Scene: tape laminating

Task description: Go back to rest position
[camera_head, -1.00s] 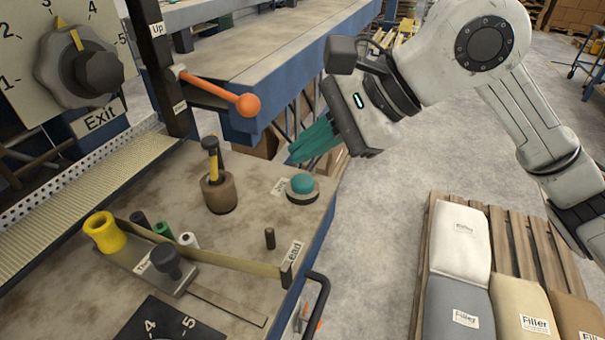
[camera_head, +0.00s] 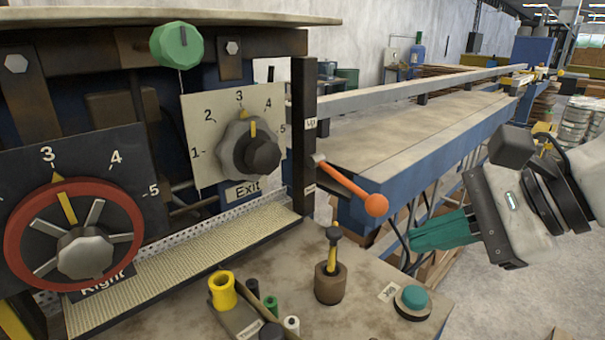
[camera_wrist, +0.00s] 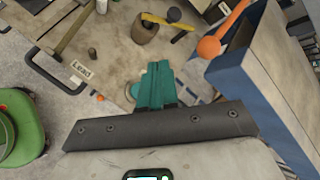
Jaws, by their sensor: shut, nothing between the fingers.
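My gripper (camera_head: 443,231) shows at the right of the head view, its teal fingers shut together and empty, pointing left. It hangs in the air beside the blue-edged conveyor table, to the right of the orange-knobbed lever (camera_head: 375,204). In the wrist view my gripper's teal fingers (camera_wrist: 155,85) are closed, above the bench corner. They partly cover the round base of the teal push button there. The teal button (camera_head: 413,297) sits on the bench in the head view, below the gripper and apart from it.
A yellow-handled tool stands in a brown cup (camera_head: 330,285). A yellow spool (camera_head: 222,290) sits on the bench. The exit dial (camera_head: 249,147) and red-rimmed dial (camera_head: 75,235) are at left. The conveyor table (camera_head: 420,145) runs behind. A bench handle (camera_wrist: 55,70) shows in the wrist view.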

